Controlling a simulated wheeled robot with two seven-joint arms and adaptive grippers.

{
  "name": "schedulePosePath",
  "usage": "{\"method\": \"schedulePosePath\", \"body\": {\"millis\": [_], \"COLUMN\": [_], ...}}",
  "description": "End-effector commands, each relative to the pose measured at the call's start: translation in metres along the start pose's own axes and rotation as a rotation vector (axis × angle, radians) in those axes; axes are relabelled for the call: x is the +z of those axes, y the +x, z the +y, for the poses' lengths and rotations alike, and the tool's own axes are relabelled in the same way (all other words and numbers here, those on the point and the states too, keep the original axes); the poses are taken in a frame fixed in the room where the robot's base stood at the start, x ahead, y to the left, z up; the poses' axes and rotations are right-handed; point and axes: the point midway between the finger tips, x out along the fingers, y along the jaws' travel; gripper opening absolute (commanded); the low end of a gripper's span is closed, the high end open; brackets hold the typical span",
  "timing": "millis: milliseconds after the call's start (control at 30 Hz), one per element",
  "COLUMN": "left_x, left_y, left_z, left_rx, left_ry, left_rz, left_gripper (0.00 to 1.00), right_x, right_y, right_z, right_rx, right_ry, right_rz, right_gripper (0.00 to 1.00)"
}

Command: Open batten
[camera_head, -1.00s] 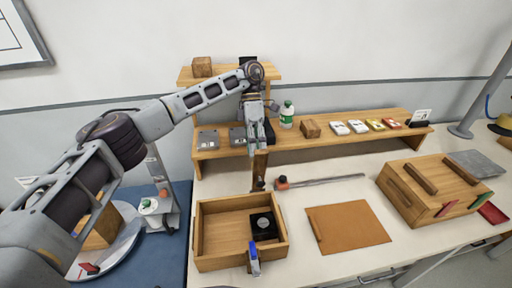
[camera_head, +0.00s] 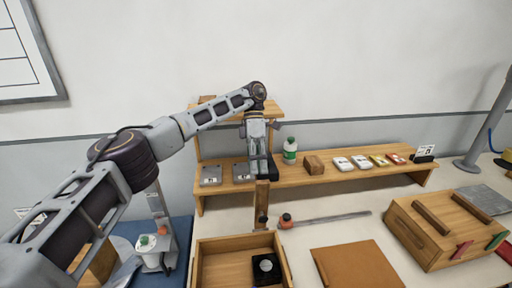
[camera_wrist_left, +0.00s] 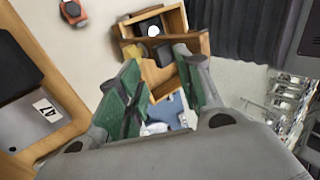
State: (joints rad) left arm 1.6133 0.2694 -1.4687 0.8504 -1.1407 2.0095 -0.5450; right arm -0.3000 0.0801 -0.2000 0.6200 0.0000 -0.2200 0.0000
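The batten appears to be a short brown wooden bar (camera_head: 262,202) standing upright behind the open wooden box, with a dark fitting at its lower end. My left gripper (camera_head: 260,177) points down at the top of this bar, in front of the shelf. In the left wrist view the green-padded fingers (camera_wrist_left: 156,72) stand apart. Brown wood shows between and beyond the fingertips; I cannot tell whether they touch it. The open wooden box (camera_head: 285,264) holds a black block with a round pale knob (camera_head: 266,265). My right gripper is not in view.
A wooden shelf (camera_head: 335,168) behind carries a bottle (camera_head: 290,151), a wooden block and several small cards. An orange-knobbed rod (camera_head: 330,218) lies right of the bar. A brown board (camera_head: 357,268) and a wooden case (camera_head: 440,232) stand at right.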

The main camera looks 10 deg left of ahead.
Motion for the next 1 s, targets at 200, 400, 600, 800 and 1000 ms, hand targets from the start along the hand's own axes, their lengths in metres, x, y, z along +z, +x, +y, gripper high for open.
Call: {"method": "schedulePosePath", "body": {"millis": [200,400,600,800,1000], "left_x": [0.000,0.000,0.000,0.000,0.000], "left_y": [-0.013,-0.023,-0.034,-0.036,-0.039], "left_z": [-0.001,-0.002,-0.003,-0.002,-0.002], "left_rx": [0.001,0.001,0.005,-0.004,-0.008], "left_ry": [-0.001,0.000,0.001,0.002,0.001], "left_rz": [0.000,0.000,-0.003,0.002,0.005], "left_gripper": [0.36,0.36,0.36,0.36,0.36], "right_x": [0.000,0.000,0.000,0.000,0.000], "right_y": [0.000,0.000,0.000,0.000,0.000], "right_z": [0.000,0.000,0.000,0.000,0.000], "right_rx": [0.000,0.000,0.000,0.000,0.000], "right_ry": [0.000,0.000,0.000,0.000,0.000], "right_rz": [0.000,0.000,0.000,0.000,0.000], "right_gripper": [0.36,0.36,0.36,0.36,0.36]}}
